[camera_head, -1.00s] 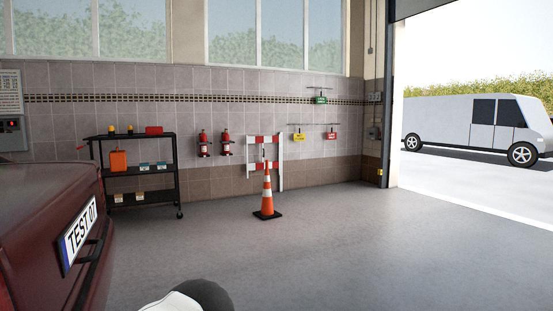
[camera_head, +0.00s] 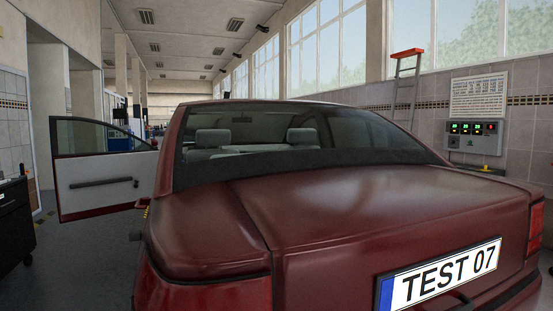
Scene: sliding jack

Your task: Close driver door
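The driver door (camera_head: 98,186) of a dark red car stands wide open on the car's left side. Its light inner panel with a dark handle bar faces me, and its window frame shows above. The car body (camera_head: 330,210) fills the middle and right of the view, seen from behind, with a "TEST 07" plate (camera_head: 440,275) on the back. The door's hinge side is partly hidden behind the car. Neither of my grippers shows in this view.
A black tool cabinet (camera_head: 14,225) stands at the left edge, near the open door. Grey floor (camera_head: 85,265) is clear between cabinet and car. A control box (camera_head: 475,137) hangs on the right wall, and a ladder (camera_head: 405,85) stands beyond the car.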

